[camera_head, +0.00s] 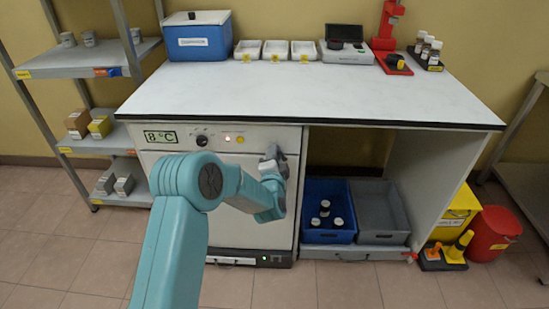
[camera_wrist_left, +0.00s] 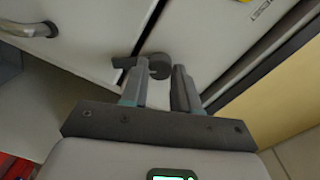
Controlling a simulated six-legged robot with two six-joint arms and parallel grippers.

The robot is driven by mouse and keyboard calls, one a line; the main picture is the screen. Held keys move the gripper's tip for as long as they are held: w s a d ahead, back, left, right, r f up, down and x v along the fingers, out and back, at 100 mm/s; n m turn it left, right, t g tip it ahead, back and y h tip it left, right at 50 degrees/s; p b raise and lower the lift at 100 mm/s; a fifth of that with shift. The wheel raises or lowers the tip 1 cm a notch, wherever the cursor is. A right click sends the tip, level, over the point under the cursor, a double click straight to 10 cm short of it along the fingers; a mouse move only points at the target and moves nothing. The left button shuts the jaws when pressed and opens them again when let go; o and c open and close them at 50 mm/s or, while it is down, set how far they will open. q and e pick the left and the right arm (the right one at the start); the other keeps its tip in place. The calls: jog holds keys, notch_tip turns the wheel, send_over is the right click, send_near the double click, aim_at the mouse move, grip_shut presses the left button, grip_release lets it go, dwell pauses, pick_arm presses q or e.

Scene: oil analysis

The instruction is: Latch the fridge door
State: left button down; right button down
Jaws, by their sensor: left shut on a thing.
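The white fridge (camera_head: 240,222) stands under the left half of the bench, its door looking shut or nearly so. My left gripper (camera_head: 273,163) is at the upper right edge of the door. In the left wrist view, the dark grey latch (camera_wrist_left: 158,65) has a round hub and a short lever, beside a dark seam. My left gripper (camera_wrist_left: 157,84) is shut on the latch there, with a finger on each side of its hub. In the head view my gripper and arm hide most of the latch and part of the door. My right gripper is not in view.
The fridge's control panel (camera_head: 218,138) shows 8 °C, a knob and a lit lamp. The bench top (camera_head: 300,98) overhangs the gripper. Blue (camera_head: 326,188) and grey (camera_head: 378,205) bins stand right of the fridge; a shelf rack (camera_head: 85,65) stands left. The floor in front is clear.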

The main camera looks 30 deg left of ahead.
pick_arm(q)
jog(key=shift+m+p, duration=0.3)
jog(key=shift+m, duration=2.9)
jog(key=c, duration=0.8)
grip_release()
jog(key=shift+y, duration=0.3)
jog(key=shift+c, duration=0.2)
jog(key=v, duration=1.6)
jog(key=shift+r, duration=0.2)
